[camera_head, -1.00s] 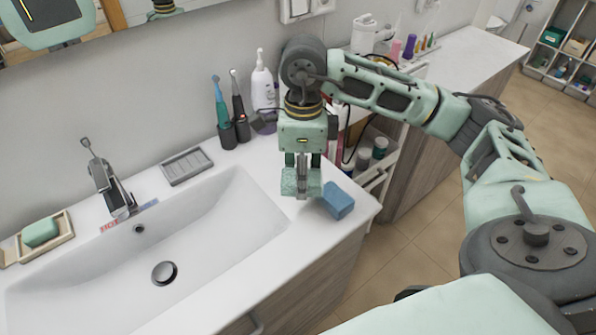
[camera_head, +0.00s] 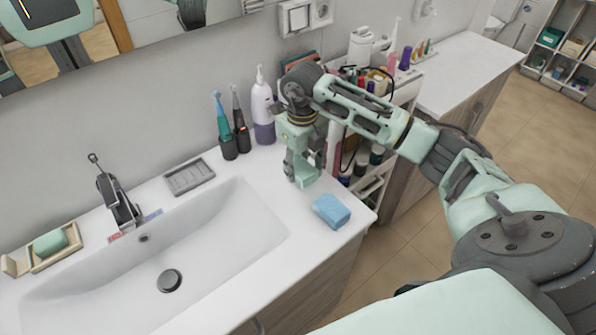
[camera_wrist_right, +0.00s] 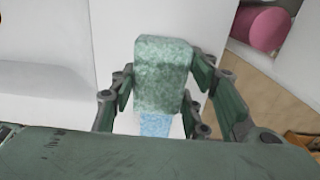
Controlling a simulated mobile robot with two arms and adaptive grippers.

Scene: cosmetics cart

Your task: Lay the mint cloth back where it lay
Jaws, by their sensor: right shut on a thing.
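The mint cloth (camera_wrist_right: 163,72) is a folded, mottled green block between the fingers of my right gripper in the right wrist view. In the head view my right gripper (camera_head: 303,178) is low over the white counter, right of the basin, shut on the mint cloth. The cloth's edges are hard to tell from the mint fingers there, and I cannot tell whether it touches the counter. A folded blue cloth (camera_head: 332,211) lies on the counter in front of the gripper, near the right edge. It also shows in the wrist view (camera_wrist_right: 155,124), partly hidden. My left gripper is not in view.
The basin (camera_head: 225,225) is to the left. A grey soap dish (camera_head: 190,177), toothbrushes in dark holders (camera_head: 228,148) and a white-purple bottle (camera_head: 263,115) stand along the wall. The cosmetics cart (camera_head: 400,82) is beyond the counter's right edge.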

